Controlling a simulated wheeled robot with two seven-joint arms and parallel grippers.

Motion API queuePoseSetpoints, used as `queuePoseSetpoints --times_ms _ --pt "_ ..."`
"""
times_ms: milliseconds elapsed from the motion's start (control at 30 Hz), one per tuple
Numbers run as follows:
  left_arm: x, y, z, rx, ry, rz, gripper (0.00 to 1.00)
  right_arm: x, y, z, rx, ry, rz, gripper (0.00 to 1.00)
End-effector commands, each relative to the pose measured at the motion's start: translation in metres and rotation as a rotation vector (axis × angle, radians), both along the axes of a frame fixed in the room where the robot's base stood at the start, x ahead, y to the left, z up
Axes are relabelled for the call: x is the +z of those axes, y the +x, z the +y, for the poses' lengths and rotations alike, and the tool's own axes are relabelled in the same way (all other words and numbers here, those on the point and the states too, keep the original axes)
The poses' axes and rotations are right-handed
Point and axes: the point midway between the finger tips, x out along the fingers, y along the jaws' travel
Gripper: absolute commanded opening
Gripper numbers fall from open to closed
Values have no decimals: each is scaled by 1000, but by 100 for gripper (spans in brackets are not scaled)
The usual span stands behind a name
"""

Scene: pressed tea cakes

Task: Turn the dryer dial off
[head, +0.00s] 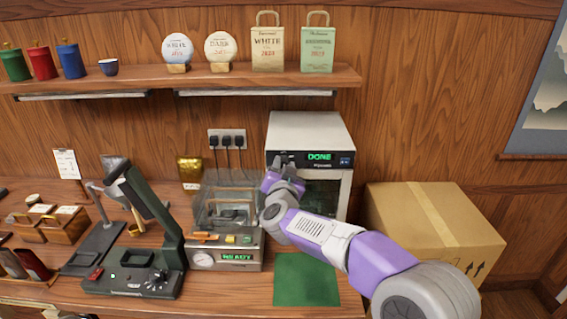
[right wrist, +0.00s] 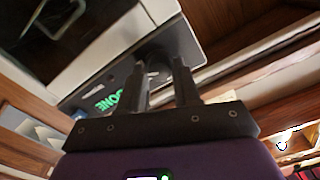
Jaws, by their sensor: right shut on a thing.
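The dryer (head: 310,128) is a white box with a dark front panel, and its green display (head: 319,157) reads DONE. My right gripper (head: 284,163) is at the left end of that panel, covering the dial in the head view. In the right wrist view, my right gripper (right wrist: 160,78) has its two dark fingers against the panel, beside the display (right wrist: 113,101). The dial (right wrist: 156,68) is between the fingertips, mostly hidden, and the gripper is shut on it. How far the dial is turned cannot be made out. My left gripper is not seen.
A cardboard box (head: 432,225) stands right of the dryer. A press machine with a READY display (head: 236,257) stands to the left, with a dark green stand (head: 150,215) beyond it. A green mat (head: 306,281) lies in front. A shelf (head: 200,79) runs above.

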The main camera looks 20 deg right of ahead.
Motion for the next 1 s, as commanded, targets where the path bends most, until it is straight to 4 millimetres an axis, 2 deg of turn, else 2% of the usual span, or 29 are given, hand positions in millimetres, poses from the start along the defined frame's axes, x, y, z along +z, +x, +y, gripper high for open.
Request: queuePoseSetpoints --times_ms 33,400,1000 --pt "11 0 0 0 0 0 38 4 0 0 1 -33 14 2" --pt "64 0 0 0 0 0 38 5 0 2 2 -354 107 2" --pt "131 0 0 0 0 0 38 4 1 4 2 -903 261 2"
